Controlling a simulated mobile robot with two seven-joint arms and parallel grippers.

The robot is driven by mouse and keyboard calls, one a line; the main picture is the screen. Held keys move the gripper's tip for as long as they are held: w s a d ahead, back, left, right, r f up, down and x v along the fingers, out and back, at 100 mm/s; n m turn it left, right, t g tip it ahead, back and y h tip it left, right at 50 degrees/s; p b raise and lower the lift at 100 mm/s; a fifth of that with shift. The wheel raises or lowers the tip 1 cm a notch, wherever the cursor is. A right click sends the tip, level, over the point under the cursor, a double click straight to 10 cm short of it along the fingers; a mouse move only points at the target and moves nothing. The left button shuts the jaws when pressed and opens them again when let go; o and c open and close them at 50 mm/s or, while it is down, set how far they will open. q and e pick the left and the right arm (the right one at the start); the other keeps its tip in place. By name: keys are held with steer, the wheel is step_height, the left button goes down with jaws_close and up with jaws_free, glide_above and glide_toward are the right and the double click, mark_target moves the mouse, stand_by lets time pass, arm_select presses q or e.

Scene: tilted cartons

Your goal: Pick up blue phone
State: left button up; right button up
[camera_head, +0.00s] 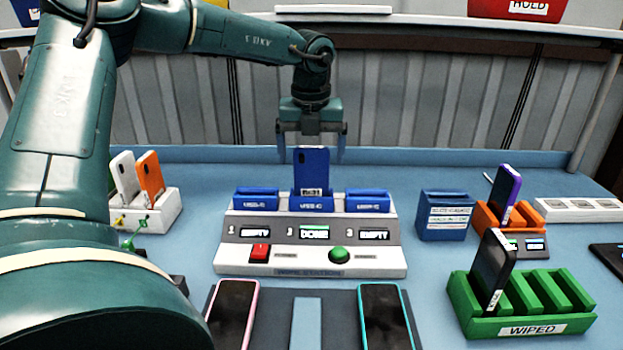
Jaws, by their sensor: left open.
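The blue phone (312,168) stands upright in the middle slot of the wipe station (312,271), with a small white label near its lower end. The display below that slot reads DONE; the displays on both sides read EMPTY. My left gripper (311,150) is open and points down at the phone. Its two fingers show to the left and right of the phone's top, apart from it in the picture. How far the fingers are in depth from the phone is hard to tell. My right gripper does not show.
A green rack (525,329) marked WIPED holds a black phone (492,266). An orange stand (511,228) holds a purple phone (504,192); a blue box (445,222) is beside it. White and orange phones (150,176) stand left. Two phones (385,315) lie in front.

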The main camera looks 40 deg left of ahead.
arm_select(q)
steer(key=shift+w+a+f, duration=0.1)
steer(key=shift+f, duration=0.6)
steer(key=shift+w+a+f, duration=0.1)
steer(key=shift+f, duration=0.6)
steer(key=shift+c, duration=0.4)
steer(key=c, duration=1.2)
step_height(320, 180, up, 10)
steer(key=shift+r, duration=0.1)
